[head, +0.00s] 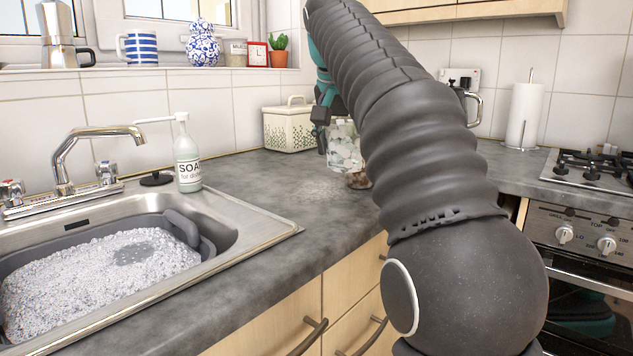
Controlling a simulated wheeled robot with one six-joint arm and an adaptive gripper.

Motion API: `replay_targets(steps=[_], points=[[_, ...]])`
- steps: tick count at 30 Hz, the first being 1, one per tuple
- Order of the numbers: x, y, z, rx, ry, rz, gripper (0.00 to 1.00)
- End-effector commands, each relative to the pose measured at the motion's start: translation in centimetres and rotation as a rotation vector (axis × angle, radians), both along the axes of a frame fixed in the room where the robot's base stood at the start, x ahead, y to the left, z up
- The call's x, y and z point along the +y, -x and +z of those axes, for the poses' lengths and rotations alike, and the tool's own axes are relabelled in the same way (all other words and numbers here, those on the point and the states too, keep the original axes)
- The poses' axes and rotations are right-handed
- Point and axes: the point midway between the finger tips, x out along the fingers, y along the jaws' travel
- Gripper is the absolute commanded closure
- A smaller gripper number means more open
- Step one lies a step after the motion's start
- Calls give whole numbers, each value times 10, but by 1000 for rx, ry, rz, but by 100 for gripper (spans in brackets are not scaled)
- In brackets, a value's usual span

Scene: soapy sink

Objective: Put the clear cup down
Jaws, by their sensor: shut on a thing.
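The clear cup (343,150) shows beside my gripper, at the back of the grey worktop, partly covered by my arm. It looks see-through with pale, whitish-green patches. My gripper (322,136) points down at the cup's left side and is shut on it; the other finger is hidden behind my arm. I cannot tell whether the cup's base touches the worktop.
A cream box (290,128) stands close left of the gripper. A small brown item (358,179) sits below the cup, partly hidden. A soap bottle (187,160) stands by the foamy sink (262,232). The worktop (265,190) between is clear.

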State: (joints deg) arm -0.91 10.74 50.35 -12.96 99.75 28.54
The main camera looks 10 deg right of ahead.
Motion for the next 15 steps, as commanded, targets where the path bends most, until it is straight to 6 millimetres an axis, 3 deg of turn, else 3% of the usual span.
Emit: replay_targets(steps=[6,15], points=[[34,-21,-24,1,0,4,78],[45,-28,-44,0,0,1,78]])
